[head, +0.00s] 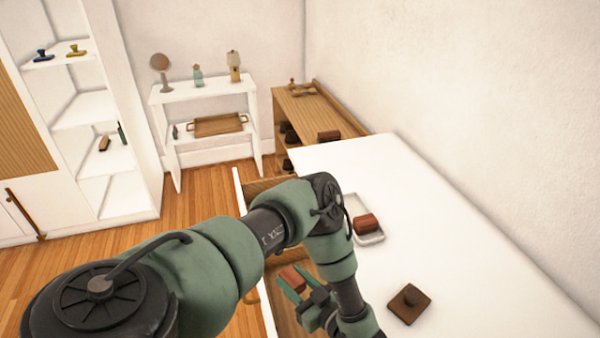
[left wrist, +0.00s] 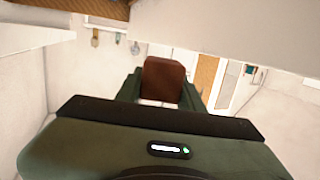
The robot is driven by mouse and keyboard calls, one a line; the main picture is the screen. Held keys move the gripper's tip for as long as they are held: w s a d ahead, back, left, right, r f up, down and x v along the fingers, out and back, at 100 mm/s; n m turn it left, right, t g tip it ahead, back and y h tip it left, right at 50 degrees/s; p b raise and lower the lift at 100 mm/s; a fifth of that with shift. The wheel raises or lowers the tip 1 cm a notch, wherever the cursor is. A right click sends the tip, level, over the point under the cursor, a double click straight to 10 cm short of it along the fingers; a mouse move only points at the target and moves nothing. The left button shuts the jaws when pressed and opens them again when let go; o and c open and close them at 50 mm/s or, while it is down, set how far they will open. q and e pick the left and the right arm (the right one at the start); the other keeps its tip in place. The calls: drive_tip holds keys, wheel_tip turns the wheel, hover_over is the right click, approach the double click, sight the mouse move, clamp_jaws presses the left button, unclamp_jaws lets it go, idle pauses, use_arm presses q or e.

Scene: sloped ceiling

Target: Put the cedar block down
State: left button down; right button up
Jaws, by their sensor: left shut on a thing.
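My left gripper (head: 295,284) is shut on a reddish-brown block (head: 292,277), which I take to be the cedar block. In the left wrist view the block (left wrist: 163,79) sits between the green fingers. In the head view it is beside the white table's (head: 455,245) left edge, over or in an open drawer (head: 262,187); I cannot tell whether it touches anything below. My arm hides much of the drawer. My right gripper is not in view.
A similar reddish block (head: 366,223) lies in a pale tray (head: 372,239) on the white table. A dark brown knobbed block (head: 409,303) lies nearer on it. The table's right side is clear. A shelf unit (head: 200,95) and wooden bench (head: 310,110) stand behind.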

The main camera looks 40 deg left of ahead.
use_arm(q)
wheel_tip(320, 180, down, 14)
drive_tip(key=b, duration=0.4)
drive_tip(key=shift+s+r, duration=0.1)
drive_tip(key=shift+f, duration=0.25)
drive_tip(key=shift+f+b, duration=0.6)
drive_tip(key=shift+b, duration=0.15)
drive_tip(key=c, duration=0.9)
unclamp_jaws()
